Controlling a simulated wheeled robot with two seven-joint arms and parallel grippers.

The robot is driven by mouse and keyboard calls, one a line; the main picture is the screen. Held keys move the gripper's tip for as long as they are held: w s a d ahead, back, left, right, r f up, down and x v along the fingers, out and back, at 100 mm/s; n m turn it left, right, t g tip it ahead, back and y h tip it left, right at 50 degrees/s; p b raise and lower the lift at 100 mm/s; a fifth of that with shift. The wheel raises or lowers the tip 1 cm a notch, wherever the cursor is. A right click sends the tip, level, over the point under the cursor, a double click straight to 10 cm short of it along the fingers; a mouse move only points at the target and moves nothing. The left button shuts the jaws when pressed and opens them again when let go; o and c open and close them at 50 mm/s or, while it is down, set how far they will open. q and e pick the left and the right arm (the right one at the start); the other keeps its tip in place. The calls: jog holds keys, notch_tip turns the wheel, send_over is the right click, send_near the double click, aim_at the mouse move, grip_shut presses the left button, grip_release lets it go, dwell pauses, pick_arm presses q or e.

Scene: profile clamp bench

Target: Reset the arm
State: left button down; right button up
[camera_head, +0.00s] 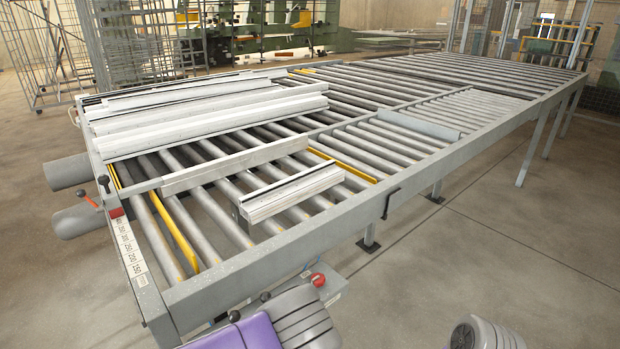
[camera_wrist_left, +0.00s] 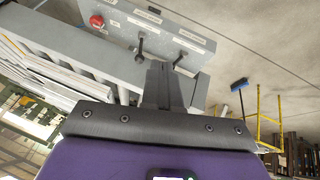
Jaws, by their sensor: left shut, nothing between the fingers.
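My left gripper (camera_wrist_left: 163,88) shows in the left wrist view, with its two dark fingers together and nothing between them. Beyond the fingers is a grey control panel (camera_wrist_left: 165,25) with a red button (camera_wrist_left: 97,21) and two black-knobbed levers. I cannot tell whether the fingertips touch the panel. In the head view, purple and grey parts of my own arm are at the bottom, but no fingers show. My right gripper is not in view.
A grey roller bench (camera_head: 255,268) fills the middle of the head view. Long white profiles (camera_head: 200,120) lie at its back left, and a short white profile (camera_head: 290,195) lies nearer. Levers and a red knob (camera_head: 317,280) line its edge. The floor (camera_head: 500,240) at the right is clear.

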pick_arm(q)
jog(key=w+d+f+m+g+h, duration=0.1)
jog(key=w+f+m+g+h, duration=0.15)
jog(key=f, duration=1.05)
jog(key=w+f+m+g+h, duration=0.1)
jog(key=f+m+g, duration=0.2)
jog(key=f, duration=1)
jog(key=s+a+f, duration=0.2)
jog(key=s+f, duration=0.1)
jog(key=f, duration=0.4)
jog(key=s+a+f+m+h, duration=0.1)
jog(key=s+a+f, duration=0.1)
jog(key=f, duration=0.5)
jog(key=s+a+f+h, duration=0.1)
jog(key=s+a+f, duration=0.1)
jog(key=s+f, duration=0.3)
notch_tip(320, 180, down, 3)
jog(key=shift+a+r, duration=0.15)
jog(key=shift+a, duration=0.25)
